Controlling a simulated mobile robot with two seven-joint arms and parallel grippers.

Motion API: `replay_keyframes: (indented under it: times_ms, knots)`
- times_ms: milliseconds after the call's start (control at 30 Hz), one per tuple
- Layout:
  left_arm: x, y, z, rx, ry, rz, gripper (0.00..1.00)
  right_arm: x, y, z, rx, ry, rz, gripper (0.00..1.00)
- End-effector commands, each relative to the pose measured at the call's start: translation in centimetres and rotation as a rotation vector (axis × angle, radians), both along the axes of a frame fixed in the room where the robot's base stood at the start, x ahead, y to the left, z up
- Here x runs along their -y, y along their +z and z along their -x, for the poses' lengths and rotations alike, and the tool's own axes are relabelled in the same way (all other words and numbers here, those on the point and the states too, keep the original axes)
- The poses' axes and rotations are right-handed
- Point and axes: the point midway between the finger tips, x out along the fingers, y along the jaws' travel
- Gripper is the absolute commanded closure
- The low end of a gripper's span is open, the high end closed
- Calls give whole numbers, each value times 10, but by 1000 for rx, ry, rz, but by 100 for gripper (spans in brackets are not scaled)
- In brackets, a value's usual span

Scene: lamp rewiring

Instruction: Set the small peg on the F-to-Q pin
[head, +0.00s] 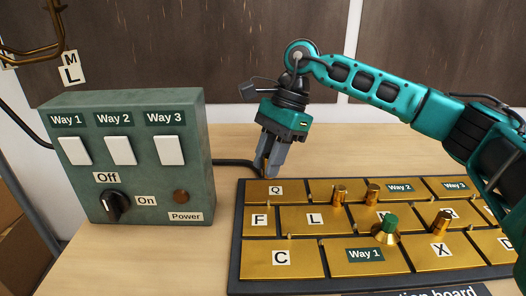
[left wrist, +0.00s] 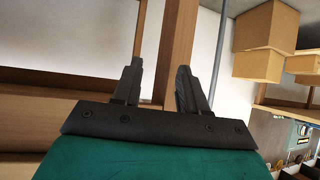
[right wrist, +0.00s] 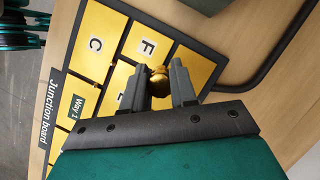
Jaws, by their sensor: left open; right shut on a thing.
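My right gripper (head: 267,170) points down over the back left corner of the junction board (head: 238,240), by the Q plate (head: 295,186). In the right wrist view it is shut on a small rounded brass peg (right wrist: 159,82). The F plate (head: 250,219) lies just in front of the Q plate; it also shows in the right wrist view (right wrist: 150,38). I cannot make out the F-to-Q pin or tell whether the peg touches it. My left gripper (left wrist: 158,80) is open and empty, away from the board.
Brass pegs (head: 339,195) (head: 373,194) (head: 442,222) and a green-topped peg (head: 386,231) stand on the board. A green switch box (head: 150,180) is left of the board, with a black cable behind. Bare table shows between them. Cardboard boxes (left wrist: 265,38) are near my left gripper.

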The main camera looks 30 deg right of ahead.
Motion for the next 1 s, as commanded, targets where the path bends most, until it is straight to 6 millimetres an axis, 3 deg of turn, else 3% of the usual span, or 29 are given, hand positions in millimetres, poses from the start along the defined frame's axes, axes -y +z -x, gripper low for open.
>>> replay_keyframes:
  times_ms: [267, 567, 800, 1000]
  knots:
    - [0, -7, 1, -7, -1, 0, 57, 1, -10, 1, -1, 11, -1, 100]
    - [7, -21, -1, -14, -11, 15, 57, 1, -40, 1, -1, 10, 0, 100]
    - [16, -23, -6, -9, -26, 28, 57, 1, -64, 1, 0, 10, -1, 100]
    - [21, -19, -9, 1, -36, 36, 57, 1, -70, 1, 1, 9, -1, 100]
